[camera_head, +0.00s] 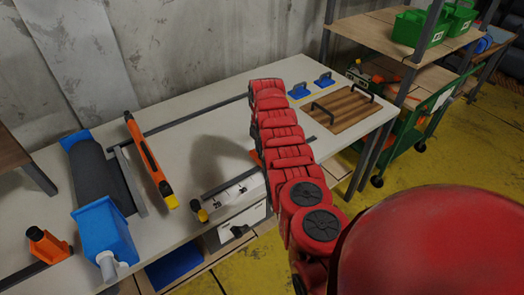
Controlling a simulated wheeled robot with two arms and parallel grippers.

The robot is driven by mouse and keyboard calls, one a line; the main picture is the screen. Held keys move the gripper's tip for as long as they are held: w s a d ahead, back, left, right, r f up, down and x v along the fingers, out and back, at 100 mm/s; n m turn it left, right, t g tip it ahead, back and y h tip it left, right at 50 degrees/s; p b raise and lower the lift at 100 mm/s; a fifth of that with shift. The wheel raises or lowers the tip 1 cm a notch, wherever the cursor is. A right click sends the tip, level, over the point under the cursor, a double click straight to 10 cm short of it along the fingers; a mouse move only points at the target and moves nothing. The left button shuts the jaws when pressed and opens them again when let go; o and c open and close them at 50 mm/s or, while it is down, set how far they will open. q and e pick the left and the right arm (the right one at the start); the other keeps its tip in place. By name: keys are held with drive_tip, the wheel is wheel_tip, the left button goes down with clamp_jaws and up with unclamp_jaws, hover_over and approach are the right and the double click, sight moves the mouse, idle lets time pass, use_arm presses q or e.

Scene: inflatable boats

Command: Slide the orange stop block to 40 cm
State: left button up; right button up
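A small orange piece (256,157), apparently the orange stop block, shows at the left edge of a red arm of mine, which hides most of it. It is at the dark rail (228,182) with a pale scale (232,194) along the table front. The number 20 is readable near the scale's left end; a 40 mark is not visible. My red arm comes in from the lower right and crosses the rail. Its gripper fingers cannot be made out. My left gripper is not in view. Whether anything touches the block is hidden.
The white table (205,140) holds an orange tool (150,158), a grey roll with blue ends (98,175) and another orange block (48,245) at left. A wooden board with handles (339,108) and blue handled pieces (299,91) lie at right. The table middle is clear.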

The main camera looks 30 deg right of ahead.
drive_tip(key=shift+o, duration=0.5)
drive_tip(key=shift+w+r, duration=0.1)
drive_tip(key=shift+r, duration=0.45)
wheel_tip(320, 180, up, 16)
drive_tip(key=shift+r+b, duration=0.25)
drive_tip(key=shift+b, duration=0.1)
drive_tip(key=shift+f, duration=0.1)
